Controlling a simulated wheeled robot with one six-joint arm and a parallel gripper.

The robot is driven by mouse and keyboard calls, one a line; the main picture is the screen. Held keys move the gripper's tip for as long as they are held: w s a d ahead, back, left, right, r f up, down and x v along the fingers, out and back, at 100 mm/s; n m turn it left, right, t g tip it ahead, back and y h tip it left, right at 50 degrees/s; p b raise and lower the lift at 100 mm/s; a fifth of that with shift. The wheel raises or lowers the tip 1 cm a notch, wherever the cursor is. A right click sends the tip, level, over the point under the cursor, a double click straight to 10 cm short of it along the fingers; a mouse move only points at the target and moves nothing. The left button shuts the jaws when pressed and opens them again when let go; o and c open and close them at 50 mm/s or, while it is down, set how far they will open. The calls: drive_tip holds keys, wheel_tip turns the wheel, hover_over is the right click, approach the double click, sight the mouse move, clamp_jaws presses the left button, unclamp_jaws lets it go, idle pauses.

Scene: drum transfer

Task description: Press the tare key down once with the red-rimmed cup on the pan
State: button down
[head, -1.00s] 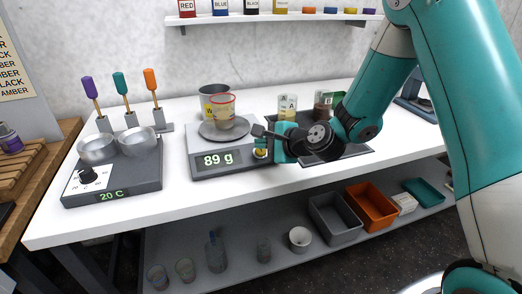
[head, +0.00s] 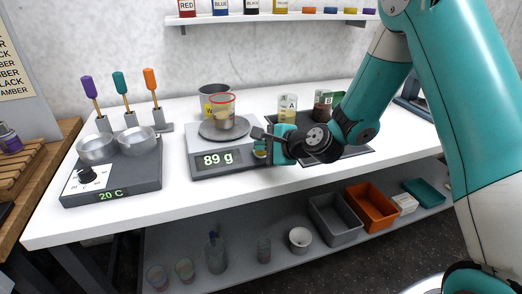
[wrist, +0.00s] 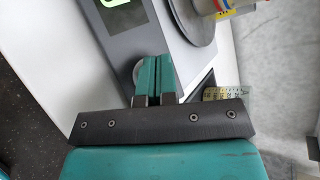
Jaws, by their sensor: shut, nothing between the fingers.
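The red-rimmed cup (head: 222,108) stands upright on the round pan (head: 209,134) of the scale (head: 232,167). The scale's display (head: 218,160) reads 89 g. My gripper (head: 258,146) is shut and empty, over the right front part of the scale, beside the display. In the wrist view the shut fingers (wrist: 157,66) point at the scale's top. A pale round key (wrist: 138,72) shows partly beside the fingertips, the rest hidden by them. I cannot tell whether the fingers touch it or whether it is down. The cup's lower part (wrist: 226,8) also shows in the wrist view.
Labelled beakers (head: 287,108) stand right of the scale, close behind my arm. A hotplate (head: 113,180) with two metal bowls is on the left. The white bench front (head: 200,202) is clear.

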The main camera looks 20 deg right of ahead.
drive_tip(key=shift+w+f, duration=0.1)
drive_tip(key=shift+f, duration=0.2)
drive_tip(key=shift+r, duration=0.1)
idle(0.3)
drive_tip(key=shift+s+r+p, duration=0.4)
drive_tip(key=shift+r+p, duration=0.15)
drive_tip(key=shift+r, duration=0.2)
drive_tip(key=r+p, duration=0.1)
drive_tip(key=s+r+p, duration=0.1)
drive_tip(key=r, duration=0.1)
drive_tip(key=s+r+p, duration=0.1)
drive_tip(key=shift+r, duration=0.25)
